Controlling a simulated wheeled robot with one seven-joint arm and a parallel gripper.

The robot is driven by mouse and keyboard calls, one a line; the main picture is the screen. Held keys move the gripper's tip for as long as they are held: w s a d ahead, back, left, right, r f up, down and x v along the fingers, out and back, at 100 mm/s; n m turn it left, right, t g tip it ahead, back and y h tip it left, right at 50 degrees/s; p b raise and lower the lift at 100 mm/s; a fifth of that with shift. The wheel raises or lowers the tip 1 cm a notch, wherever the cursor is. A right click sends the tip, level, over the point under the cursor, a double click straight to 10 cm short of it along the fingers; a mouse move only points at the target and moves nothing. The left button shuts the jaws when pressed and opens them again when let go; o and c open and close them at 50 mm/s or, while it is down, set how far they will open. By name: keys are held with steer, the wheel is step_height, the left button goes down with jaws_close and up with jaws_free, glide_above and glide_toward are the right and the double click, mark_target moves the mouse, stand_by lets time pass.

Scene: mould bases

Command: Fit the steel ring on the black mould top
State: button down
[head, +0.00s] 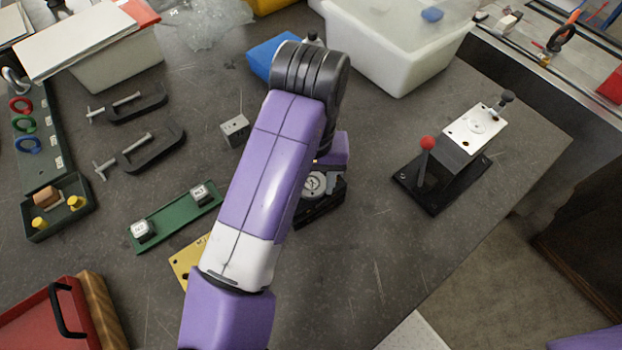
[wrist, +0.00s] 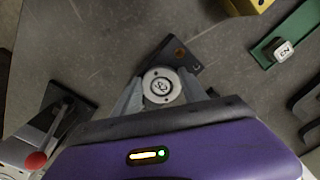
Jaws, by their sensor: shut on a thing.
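The round steel ring (head: 313,185) has a dark mark and small holes on its face. It sits between the fingers of my gripper (wrist: 161,92), which is shut on it; the ring also shows in the wrist view (wrist: 160,84). The black mould top (head: 326,205) is under the ring, partly hidden by my arm. In the wrist view a dark corner of the mould (wrist: 182,54) sticks out beyond the ring. I cannot tell whether the ring touches the mould or is just above it.
A fixture with a red-knobbed lever (head: 428,143) stands to the right. A green strip (head: 172,216) with two marked blocks and a yellow plate (head: 188,258) lie to the left. A white bin (head: 385,55) and blue block (head: 262,58) are behind. Front right table is clear.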

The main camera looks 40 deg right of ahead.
steer(key=c, duration=0.5)
jaws_free()
steer(key=shift+r, duration=3.95)
